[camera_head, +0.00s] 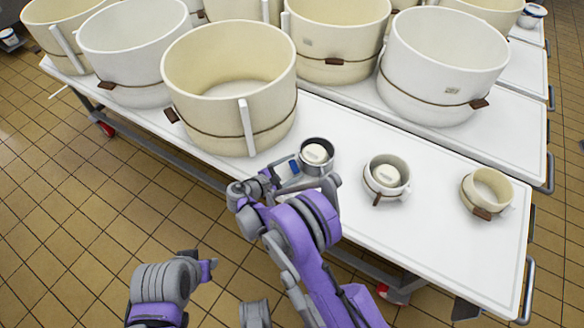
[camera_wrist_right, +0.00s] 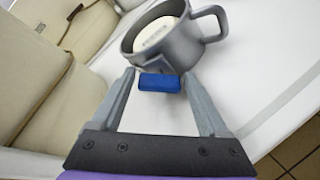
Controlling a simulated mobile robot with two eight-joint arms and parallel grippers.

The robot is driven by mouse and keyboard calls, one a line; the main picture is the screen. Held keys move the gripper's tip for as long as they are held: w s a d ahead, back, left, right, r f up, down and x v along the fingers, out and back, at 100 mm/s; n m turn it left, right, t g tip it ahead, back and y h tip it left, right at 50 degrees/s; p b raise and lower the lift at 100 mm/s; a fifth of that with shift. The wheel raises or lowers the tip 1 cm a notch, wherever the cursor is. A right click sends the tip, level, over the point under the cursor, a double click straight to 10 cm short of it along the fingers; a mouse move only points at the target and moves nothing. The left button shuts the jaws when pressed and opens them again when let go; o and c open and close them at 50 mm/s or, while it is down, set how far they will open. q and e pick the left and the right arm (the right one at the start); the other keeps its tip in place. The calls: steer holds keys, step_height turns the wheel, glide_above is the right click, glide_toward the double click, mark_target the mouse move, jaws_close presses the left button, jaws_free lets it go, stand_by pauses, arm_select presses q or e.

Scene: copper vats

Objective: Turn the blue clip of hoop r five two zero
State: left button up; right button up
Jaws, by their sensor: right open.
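A small grey metal hoop (camera_head: 318,146) with a handle stands on the white table, with a round cream piece (camera_head: 315,154) inside it. In the right wrist view the hoop (camera_wrist_right: 205,50) is at the top, and the label on the cream piece (camera_wrist_right: 160,32) is too blurred to read. A blue clip (camera_wrist_right: 159,84) sits on the near side of the hoop; it also shows in the head view (camera_head: 294,167). My right gripper (camera_wrist_right: 158,77) is open, its fingertips on either side of the blue clip, with gaps visible.
A white small hoop (camera_head: 386,185) and a cream small hoop (camera_head: 488,195), each with a brown clip, stand to the right. A large cream vat (camera_head: 230,85) stands close behind left, with more vats along the table (camera_head: 430,235). The table's front right is clear.

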steer(key=v, duration=1)
steer(key=shift+s+a+p, duration=0.3)
steer(key=shift+p, duration=0.1)
steer(key=shift+r, duration=0.1)
